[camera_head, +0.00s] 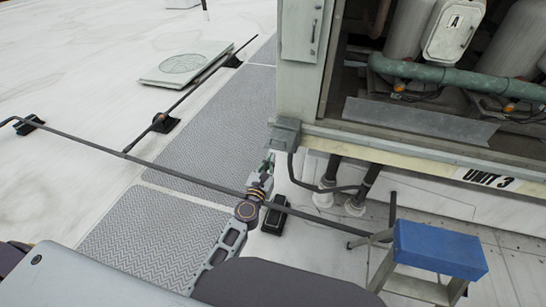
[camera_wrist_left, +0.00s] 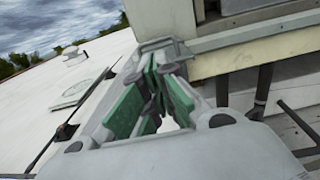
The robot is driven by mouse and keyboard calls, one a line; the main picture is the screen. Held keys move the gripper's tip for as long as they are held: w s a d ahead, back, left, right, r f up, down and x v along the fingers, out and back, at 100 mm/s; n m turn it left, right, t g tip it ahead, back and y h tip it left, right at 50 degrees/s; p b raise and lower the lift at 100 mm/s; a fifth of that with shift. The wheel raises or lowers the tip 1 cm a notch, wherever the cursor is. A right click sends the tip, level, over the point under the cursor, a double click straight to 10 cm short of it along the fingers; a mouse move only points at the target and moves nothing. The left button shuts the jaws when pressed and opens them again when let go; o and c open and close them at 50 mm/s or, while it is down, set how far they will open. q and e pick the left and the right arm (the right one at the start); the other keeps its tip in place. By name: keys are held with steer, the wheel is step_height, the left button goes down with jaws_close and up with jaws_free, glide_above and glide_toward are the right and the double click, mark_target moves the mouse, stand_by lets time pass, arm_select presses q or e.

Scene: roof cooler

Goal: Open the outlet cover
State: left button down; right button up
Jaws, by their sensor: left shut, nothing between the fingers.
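The outlet box with its cover (camera_head: 285,134) is a small grey box on the lower front corner of the big cooler unit, with a dark cable running down from it. I cannot tell for certain whether its cover is shut or slightly lifted. My left gripper (camera_head: 268,163) is just below and slightly left of the box, pointing up toward it. Its green-padded fingers (camera_wrist_left: 157,88) are shut and empty in the left wrist view. The fingertips are near the box, but I cannot tell whether they touch it. My right gripper is not in view.
The cooler unit (camera_head: 420,150) stands open at the right, with pipes and tanks inside. A blue-topped step stool (camera_head: 438,248) is at the lower right. A dark conduit (camera_head: 180,178) crosses the grey walkway mats (camera_head: 150,240). White roof at the left is mostly clear.

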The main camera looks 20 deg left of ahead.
arm_select(q)
steer(key=s, duration=0.7)
steer(key=shift+a, duration=0.15)
